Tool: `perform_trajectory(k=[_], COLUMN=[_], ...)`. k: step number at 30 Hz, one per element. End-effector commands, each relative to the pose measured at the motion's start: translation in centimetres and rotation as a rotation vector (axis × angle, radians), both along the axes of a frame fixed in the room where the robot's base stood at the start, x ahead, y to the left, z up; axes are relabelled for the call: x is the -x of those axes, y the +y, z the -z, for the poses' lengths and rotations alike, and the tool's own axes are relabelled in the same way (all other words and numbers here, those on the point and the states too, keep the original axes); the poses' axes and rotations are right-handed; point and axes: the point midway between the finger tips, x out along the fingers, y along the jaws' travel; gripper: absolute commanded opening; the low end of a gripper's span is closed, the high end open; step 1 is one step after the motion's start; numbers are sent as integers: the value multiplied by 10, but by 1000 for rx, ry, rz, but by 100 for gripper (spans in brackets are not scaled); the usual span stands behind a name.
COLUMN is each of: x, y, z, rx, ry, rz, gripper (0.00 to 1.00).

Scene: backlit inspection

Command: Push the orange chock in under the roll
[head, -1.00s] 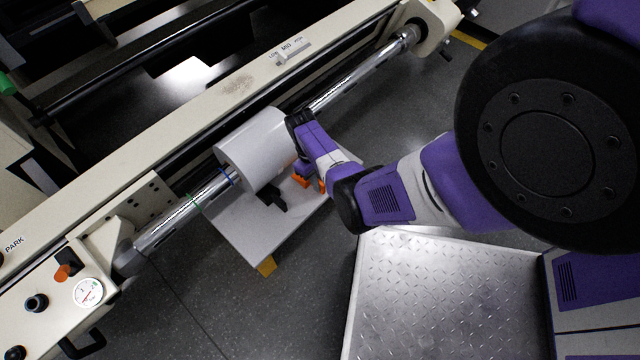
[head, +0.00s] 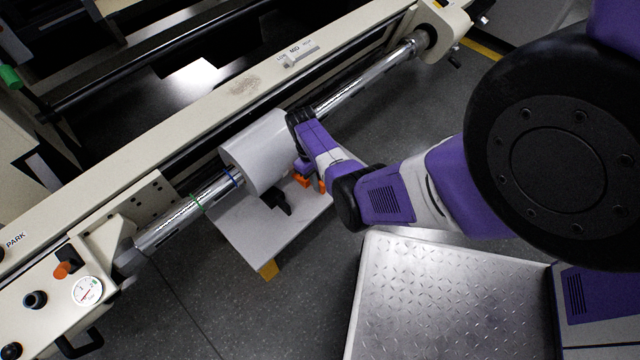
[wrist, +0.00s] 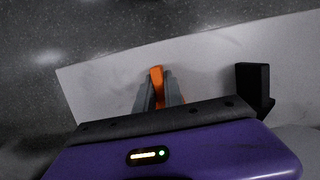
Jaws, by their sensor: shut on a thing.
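The white roll (head: 252,158) sits around the steel shaft, above a pale board (head: 243,237). The orange chock (head: 301,180) shows in small parts behind my gripper, at the right side of the roll. In the wrist view the chock (wrist: 157,77) stands between the two grey fingers of my gripper (wrist: 158,92), which is shut on it. A black chock-like piece (head: 276,200) is on the board in front of the roll; it also shows in the wrist view (wrist: 252,85). The chock's contact with the roll is hidden.
The steel shaft (head: 358,76) runs diagonally along the cream machine beam (head: 215,108). A control panel with a gauge (head: 87,291) is at lower left. A metal tread-plate platform (head: 450,300) is at lower right. Grey floor lies open between board and platform.

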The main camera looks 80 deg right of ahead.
Motion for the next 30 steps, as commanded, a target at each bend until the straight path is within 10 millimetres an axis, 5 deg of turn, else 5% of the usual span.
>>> perform_trajectory(k=[27,28,30], x=[-12,-12,-12], y=[-8,-8,-8], z=[0,0,0], rx=[1,1,1], ry=[-1,-1,-1], rz=[0,0,0], gripper=[0,16,30])
